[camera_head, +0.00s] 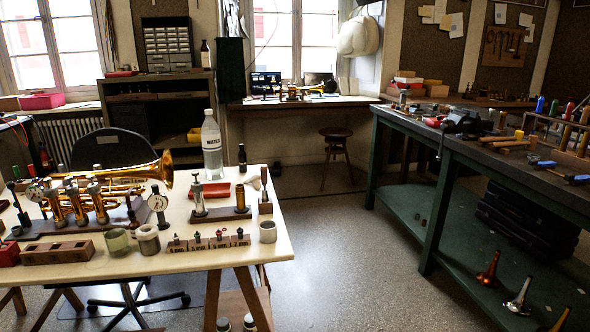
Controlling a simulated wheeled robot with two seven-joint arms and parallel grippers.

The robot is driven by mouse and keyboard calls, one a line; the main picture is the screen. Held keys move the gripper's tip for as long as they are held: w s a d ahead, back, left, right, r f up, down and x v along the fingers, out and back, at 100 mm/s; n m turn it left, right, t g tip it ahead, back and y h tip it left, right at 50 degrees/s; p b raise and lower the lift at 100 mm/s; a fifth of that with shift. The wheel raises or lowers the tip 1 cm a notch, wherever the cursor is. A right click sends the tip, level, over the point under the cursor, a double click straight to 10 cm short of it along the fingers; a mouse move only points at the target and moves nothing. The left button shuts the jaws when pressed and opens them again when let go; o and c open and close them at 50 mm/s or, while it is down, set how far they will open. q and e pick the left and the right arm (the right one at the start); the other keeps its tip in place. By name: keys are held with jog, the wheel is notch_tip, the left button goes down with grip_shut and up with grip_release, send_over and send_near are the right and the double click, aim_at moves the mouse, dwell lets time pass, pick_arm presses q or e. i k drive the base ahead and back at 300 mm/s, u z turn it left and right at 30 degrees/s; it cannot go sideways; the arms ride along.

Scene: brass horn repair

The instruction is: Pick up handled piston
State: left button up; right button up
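Neither of my grippers shows in this view.
The pale table (190,262) also holds a water bottle (212,147), a red box (210,191), small jars (148,240), a wooden block (57,252) and several small parts on blocks (220,240). A green workbench (432,200) stands right. Open floor (335,265) lies between.

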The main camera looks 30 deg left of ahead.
aim_at(263, 168)
jog(key=i, duration=2.65)
jog(key=u, duration=2.25)
